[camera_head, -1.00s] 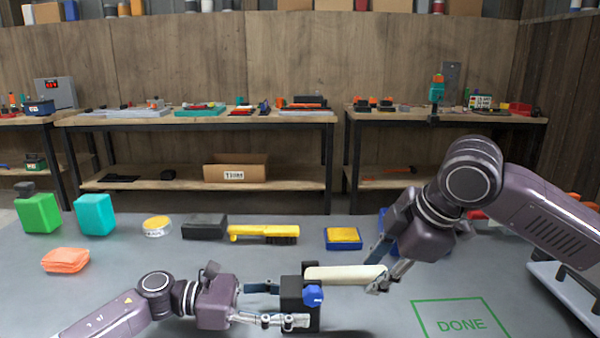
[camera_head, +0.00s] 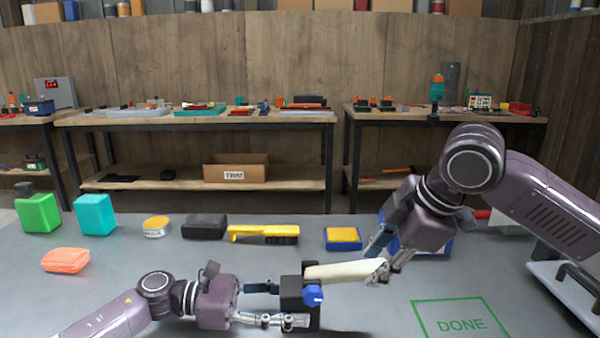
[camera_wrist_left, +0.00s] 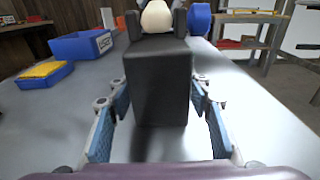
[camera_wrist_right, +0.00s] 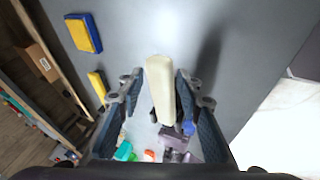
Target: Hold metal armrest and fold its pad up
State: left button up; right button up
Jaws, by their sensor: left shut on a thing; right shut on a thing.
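The armrest has a black block-like base (camera_head: 292,300) with a blue knob (camera_head: 312,295) on its side and a long cream pad (camera_head: 345,271). The pad runs from the base toward the right, its right end slightly raised. My left gripper (camera_head: 277,304) is shut on the black base; in the left wrist view the base (camera_wrist_left: 158,85) stands between the fingers. My right gripper (camera_head: 378,262) is shut on the free right end of the pad. In the right wrist view the pad (camera_wrist_right: 160,88) lies between the fingers. The pad's hinge is partly hidden.
A yellow-and-blue sponge (camera_head: 343,238), a yellow brush (camera_head: 263,235), a black block (camera_head: 204,226) and a round tin (camera_head: 156,226) stand behind the armrest. A blue bin (camera_wrist_left: 82,45) is behind my right gripper. The green DONE square (camera_head: 461,322) at the right front is empty.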

aim_at(365, 265)
jog(key=shift+w+r, duration=0.1)
jog(key=shift+r, duration=0.15)
jog(key=shift+a+r, duration=0.2)
jog(key=shift+r, duration=0.5)
jog(key=shift+a+r, duration=0.1)
jog(key=shift+r, duration=0.1)
jog(key=shift+a+r, duration=0.2)
jog(key=shift+r, duration=0.45)
jog(key=shift+r, duration=0.1)
jog(key=shift+a+r, duration=0.4)
jog(key=shift+r, duration=0.3)
jog(key=shift+c, duration=0.3)
jog(key=shift+a+r, duration=0.1)
jog(key=shift+r, duration=0.05)
